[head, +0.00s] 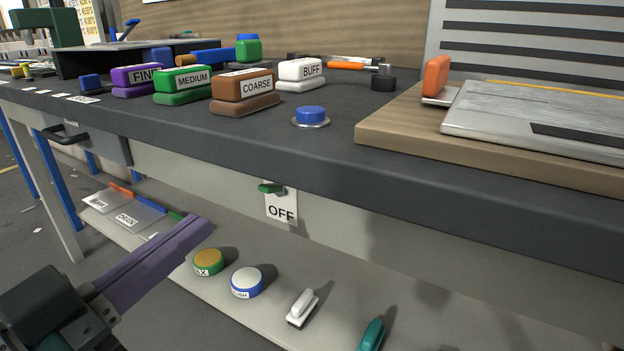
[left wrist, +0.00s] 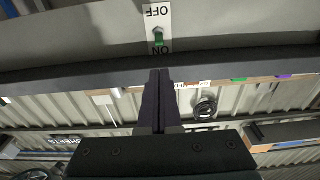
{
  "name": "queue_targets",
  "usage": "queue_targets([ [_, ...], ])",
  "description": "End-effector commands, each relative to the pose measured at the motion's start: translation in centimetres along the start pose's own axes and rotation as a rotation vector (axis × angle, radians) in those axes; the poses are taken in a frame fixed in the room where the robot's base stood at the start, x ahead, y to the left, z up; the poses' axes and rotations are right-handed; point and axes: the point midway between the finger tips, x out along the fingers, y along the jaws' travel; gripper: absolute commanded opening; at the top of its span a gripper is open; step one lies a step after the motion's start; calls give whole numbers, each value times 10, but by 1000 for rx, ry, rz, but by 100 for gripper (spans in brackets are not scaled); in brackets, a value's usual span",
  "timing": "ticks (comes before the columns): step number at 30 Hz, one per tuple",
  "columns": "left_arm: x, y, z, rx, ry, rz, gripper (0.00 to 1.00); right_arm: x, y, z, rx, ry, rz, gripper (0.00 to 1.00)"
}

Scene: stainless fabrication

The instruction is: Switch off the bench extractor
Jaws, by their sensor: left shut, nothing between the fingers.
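A green toggle lever (head: 271,188) sits on a white plate (head: 281,213) on the front panel under the bench edge. The plate reads OFF below the lever in the head view. In the left wrist view, which is upside down, the lever (left wrist: 158,38) lies between OFF and ON, with its tip at the ON lettering. My left gripper (head: 200,230) is shut and empty, to the left of and below the plate, apart from it. Its closed fingers (left wrist: 157,80) point toward the plate in the left wrist view. The extractor itself is not identifiable. My right gripper is not in view.
The dark benchtop (head: 200,130) overhangs the panel and carries labelled blocks, a blue button (head: 311,114) and a wooden board (head: 400,125). A lower shelf (head: 235,315) holds round tins (head: 247,282), brushes and sheets. The space between gripper and plate looks clear.

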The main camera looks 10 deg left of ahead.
Motion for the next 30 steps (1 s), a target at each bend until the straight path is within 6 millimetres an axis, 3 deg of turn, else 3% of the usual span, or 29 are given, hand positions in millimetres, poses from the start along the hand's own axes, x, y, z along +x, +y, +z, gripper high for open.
queue_targets([
  [11, 10, 0, 0, 0, 1, 0, 0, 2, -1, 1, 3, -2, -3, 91],
  [24, 84, 0, 0, 0, 2, -1, 0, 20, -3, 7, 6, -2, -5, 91],
  [30, 99, 0, 0, 0, 0, 0, 0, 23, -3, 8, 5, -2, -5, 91],
])
